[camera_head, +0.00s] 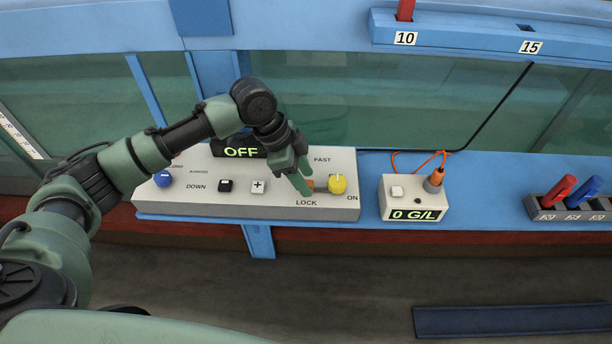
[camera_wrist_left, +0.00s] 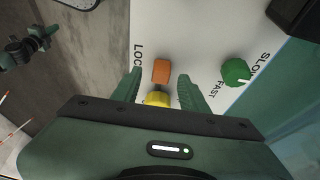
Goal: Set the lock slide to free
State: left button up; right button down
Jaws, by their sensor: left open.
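The lock slide has an orange cap (camera_head: 309,185) and sits beside the LOCK label on the white control panel (camera_head: 330,207). A yellow knob (camera_head: 337,184) stands just right of it, near the ON label. My left gripper (camera_head: 304,179) is open over the panel at the orange cap, hiding part of it. In the left wrist view, the orange cap (camera_wrist_left: 161,71) shows between the fingertips of my left gripper (camera_wrist_left: 160,77), with a gap on each side. The yellow knob (camera_wrist_left: 157,98) is partly hidden by the gripper body. My right gripper is not in view.
A dark display (camera_head: 240,151) reads OFF behind the panel's buttons. A green knob (camera_wrist_left: 235,72) is near the FAST label. A blue knob (camera_head: 163,178) is at the panel's left. A meter (camera_head: 411,193) reading 0 G/L and a pen rack (camera_head: 575,212) stand to the right.

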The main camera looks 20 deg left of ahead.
pick_arm(q)
jog(key=shift+w+d+f, duration=0.1)
jog(key=shift+d+f, duration=0.05)
jog(key=shift+f, duration=0.45)
jog(key=shift+c, duration=0.3)
grip_shut()
